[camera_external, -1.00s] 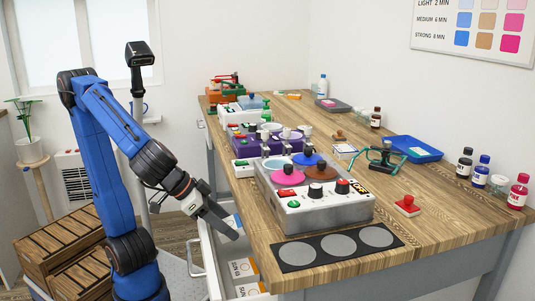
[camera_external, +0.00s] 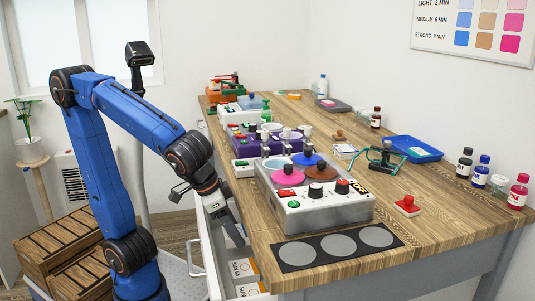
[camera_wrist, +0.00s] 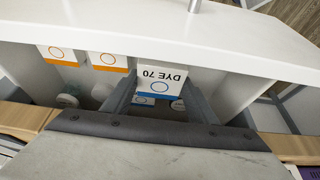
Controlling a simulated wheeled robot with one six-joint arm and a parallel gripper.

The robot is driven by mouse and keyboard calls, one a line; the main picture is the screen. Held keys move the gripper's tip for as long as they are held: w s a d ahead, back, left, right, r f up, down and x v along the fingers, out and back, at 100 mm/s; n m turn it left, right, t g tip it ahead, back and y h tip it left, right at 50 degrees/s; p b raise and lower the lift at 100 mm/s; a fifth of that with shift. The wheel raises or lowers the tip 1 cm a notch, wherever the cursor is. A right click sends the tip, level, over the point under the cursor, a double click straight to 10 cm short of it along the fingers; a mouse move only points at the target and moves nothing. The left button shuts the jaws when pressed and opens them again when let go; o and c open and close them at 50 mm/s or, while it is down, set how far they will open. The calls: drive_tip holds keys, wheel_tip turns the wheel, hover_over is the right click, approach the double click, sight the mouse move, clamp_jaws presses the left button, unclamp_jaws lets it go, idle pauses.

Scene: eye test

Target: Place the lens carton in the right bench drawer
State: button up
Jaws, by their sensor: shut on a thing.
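My gripper (camera_external: 236,236) points down into the open white bench drawer (camera_external: 207,262). In the wrist view, my gripper (camera_wrist: 160,98) is shut on a white lens carton (camera_wrist: 162,78) with a blue band, a circle and the print "DYE 70". The carton sits between the two fingertips, over the drawer interior. The drawer (camera_wrist: 200,35) shows its white front panel across the top of the wrist view. Whether the carton touches the drawer floor, I cannot tell. In the external view the carton is hidden or too small to make out.
Orange-banded cartons (camera_external: 243,270) marked SUN lie in the drawer; two such cartons (camera_wrist: 107,62) show left of my gripper. Blue-marked cartons (camera_wrist: 150,100) lie below the held one. The wooden bench top (camera_external: 440,225) beside the drawer carries a dyeing unit (camera_external: 325,212).

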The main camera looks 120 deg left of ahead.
drive_tip(key=shift+f, duration=0.8)
drive_tip(key=shift+f, duration=0.6)
drive_tip(key=o, duration=1.1)
drive_tip(key=shift+c, duration=0.2)
drive_tip(key=shift+r, duration=0.3)
drive_tip(key=v, duration=1.2)
drive_tip(key=shift+r, duration=0.3)
